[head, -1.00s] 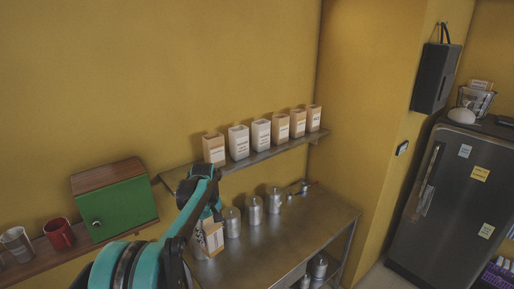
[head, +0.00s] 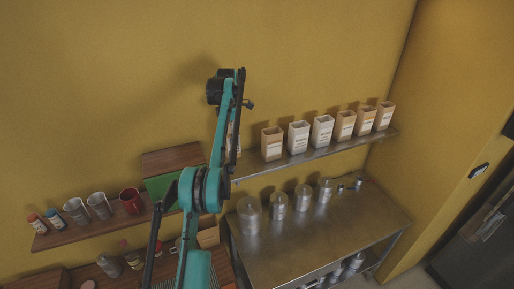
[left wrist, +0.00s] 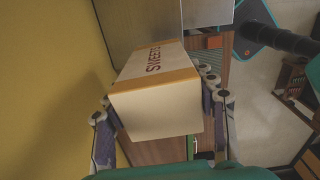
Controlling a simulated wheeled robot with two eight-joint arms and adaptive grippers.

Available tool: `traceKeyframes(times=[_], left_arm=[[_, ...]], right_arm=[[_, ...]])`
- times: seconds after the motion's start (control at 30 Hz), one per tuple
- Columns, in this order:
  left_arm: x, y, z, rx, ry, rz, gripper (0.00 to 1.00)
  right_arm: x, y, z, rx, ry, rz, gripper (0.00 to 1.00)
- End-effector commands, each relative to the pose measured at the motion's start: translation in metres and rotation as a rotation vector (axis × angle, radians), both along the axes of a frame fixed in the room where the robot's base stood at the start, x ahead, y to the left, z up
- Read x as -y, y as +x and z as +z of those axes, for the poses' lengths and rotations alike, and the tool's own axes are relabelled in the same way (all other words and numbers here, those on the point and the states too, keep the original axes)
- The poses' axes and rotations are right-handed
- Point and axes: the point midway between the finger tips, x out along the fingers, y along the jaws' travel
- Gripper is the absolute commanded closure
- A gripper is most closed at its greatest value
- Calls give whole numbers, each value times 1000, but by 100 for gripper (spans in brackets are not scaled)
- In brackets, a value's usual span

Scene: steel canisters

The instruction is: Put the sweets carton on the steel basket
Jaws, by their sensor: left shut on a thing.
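The sweets carton (left wrist: 155,95) is a cream box with a tan band and red "SWEETS" lettering. In the left wrist view it sits between the two fingers of my left gripper (left wrist: 160,108), which is shut on it. In the head view my left arm is raised in front of the yellow wall, and it hides most of the gripper and carton. The steel basket is not in the current head view. My right gripper is not in view.
A wall shelf (head: 300,158) holds several labelled cartons in a row. Below it, a steel table (head: 290,246) carries several steel canisters (head: 303,198). A wooden shelf at left holds a red mug (head: 131,200), a green box (head: 160,190) and cups. The fridge (head: 480,255) is partly cut off at right.

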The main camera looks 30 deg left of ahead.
Motion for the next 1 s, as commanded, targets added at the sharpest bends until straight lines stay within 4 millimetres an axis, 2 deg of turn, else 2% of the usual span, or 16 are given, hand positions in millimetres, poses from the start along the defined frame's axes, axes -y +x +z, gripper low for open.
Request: traceKeyframes(times=[0.1,0.2,0.37,0.6,1.0], left_arm=[[1,0,-23,0,0,-2,82],[1,0,-37,0,0,-3,82],[1,0,-52,0,0,-3,82],[1,0,-85,0,0,-4,82],[1,0,-94,0,0,-4,82]], right_arm=[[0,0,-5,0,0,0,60],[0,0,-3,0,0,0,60],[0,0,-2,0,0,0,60],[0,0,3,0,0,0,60],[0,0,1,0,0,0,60]])
